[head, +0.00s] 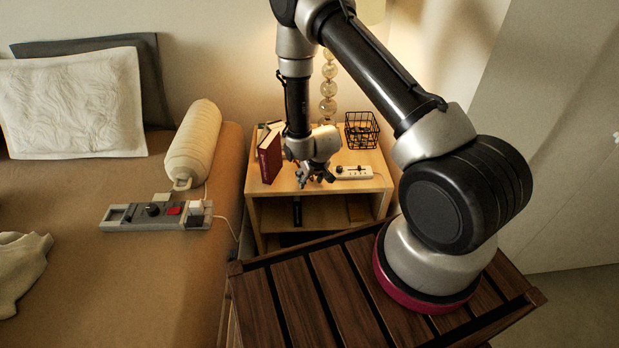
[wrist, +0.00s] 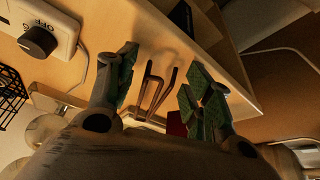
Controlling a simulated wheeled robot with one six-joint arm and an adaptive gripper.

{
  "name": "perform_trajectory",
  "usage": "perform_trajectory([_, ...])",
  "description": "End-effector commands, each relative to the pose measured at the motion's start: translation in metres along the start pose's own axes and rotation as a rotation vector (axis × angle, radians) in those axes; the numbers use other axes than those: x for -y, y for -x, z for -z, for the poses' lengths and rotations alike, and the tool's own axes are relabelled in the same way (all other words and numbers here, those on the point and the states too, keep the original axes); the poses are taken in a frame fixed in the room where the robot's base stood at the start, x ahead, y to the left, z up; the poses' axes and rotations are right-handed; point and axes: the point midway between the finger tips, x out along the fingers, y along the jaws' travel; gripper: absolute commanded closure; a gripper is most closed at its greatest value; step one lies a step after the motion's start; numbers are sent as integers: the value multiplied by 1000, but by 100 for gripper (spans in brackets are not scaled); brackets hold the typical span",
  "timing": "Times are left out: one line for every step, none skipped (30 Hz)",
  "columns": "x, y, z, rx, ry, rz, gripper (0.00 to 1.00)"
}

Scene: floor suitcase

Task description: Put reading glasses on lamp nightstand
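The lamp nightstand (head: 268,208) is a light wooden stand against the wall, with a lamp (head: 328,88) of stacked glass balls at its back. My gripper (head: 314,178) is low over the front part of its top. In the wrist view my gripper (wrist: 160,92) has its two green-padded fingers spread apart. Thin brown bent shapes, which look like the arms of the reading glasses (wrist: 152,88), lie between the fingers near the nightstand's front edge. Neither finger visibly touches them. The glasses cannot be made out in the head view.
A red book (head: 269,158) stands left of my gripper. A white control box (head: 352,172) and a black wire basket (head: 362,130) are to the right. A slatted dark wooden table (head: 300,290) is in front. The bed (head: 130,265) is at left, with a grey control panel (head: 155,212).

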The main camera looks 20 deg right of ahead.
Motion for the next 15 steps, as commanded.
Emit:
perform_trajectory([0, 0, 0, 0, 0, 0, 49])
perform_trajectory([0, 0, 0, 0, 0, 0, 49])
perform_trajectory([0, 0, 0, 0, 0, 0, 49])
perform_trajectory([0, 0, 0, 0, 0, 0, 49])
perform_trajectory([0, 1, 1, 0, 0, 0, 49])
perform_trajectory([0, 3, 2, -1, 0, 0, 49])
perform_trajectory([0, 6, 2, -1, 0, 0, 49])
perform_trajectory([0, 9, 2, -1, 0, 0, 49])
perform_trajectory([0, 15, 2, -1, 0, 0, 49])
perform_trajectory([0, 20, 2, -2, 0, 0, 49])
perform_trajectory([0, 26, 2, -2, 0, 0, 49])
perform_trajectory([0, 35, 2, -2, 0, 0, 49])
perform_trajectory([0, 42, 3, -3, 0, 0, 49])
perform_trajectory([0, 49, 2, -3, 0, 0, 49])
perform_trajectory([0, 59, 3, -4, 0, 0, 49])
